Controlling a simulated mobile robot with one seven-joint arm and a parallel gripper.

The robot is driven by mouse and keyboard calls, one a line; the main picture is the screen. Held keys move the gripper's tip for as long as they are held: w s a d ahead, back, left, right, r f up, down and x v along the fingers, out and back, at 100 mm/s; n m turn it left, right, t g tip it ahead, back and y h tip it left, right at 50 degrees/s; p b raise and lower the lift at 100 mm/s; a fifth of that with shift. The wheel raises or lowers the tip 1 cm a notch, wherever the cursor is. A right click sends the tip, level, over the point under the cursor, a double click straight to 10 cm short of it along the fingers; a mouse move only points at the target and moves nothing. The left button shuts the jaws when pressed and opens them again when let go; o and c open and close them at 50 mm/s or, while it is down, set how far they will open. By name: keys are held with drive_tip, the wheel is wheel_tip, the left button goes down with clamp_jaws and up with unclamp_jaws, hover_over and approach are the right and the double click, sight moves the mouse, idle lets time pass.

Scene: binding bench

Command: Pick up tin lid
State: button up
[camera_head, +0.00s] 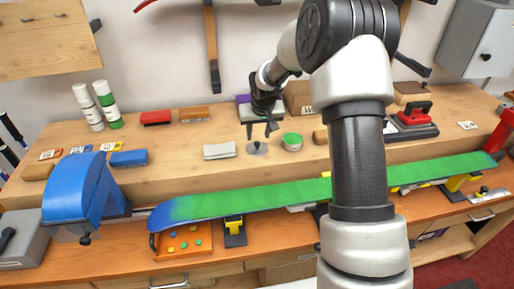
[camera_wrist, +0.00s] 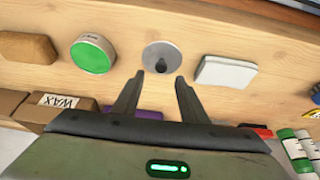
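The tin lid (camera_head: 256,148) is a round grey disc with a small dark knob, lying flat on the raised wooden shelf. It also shows in the wrist view (camera_wrist: 151,50), just beyond the fingertips. My gripper (camera_head: 260,134) is open and empty, pointing down over the shelf close to the lid. In the wrist view its two fingertips (camera_wrist: 160,76) are spread to either side of the knob's line. I cannot tell their exact height above the lid. A round tin with a green top (camera_head: 292,139) stands to the lid's right in the head view.
A pale block (camera_head: 220,151) lies left of the lid; a tan block (camera_head: 320,137) lies beyond the green tin. Behind are a box marked WAX (camera_wrist: 58,108) and a purple item (camera_head: 243,99). A long green-and-blue ski (camera_head: 270,198) runs along the front.

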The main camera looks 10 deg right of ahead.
sight(257, 143)
drive_tip(key=x, duration=0.5)
drive_tip(key=shift+s+f, duration=0.15)
drive_tip(key=shift+s, duration=0.15)
drive_tip(key=shift+a, duration=0.1)
clamp_jaws()
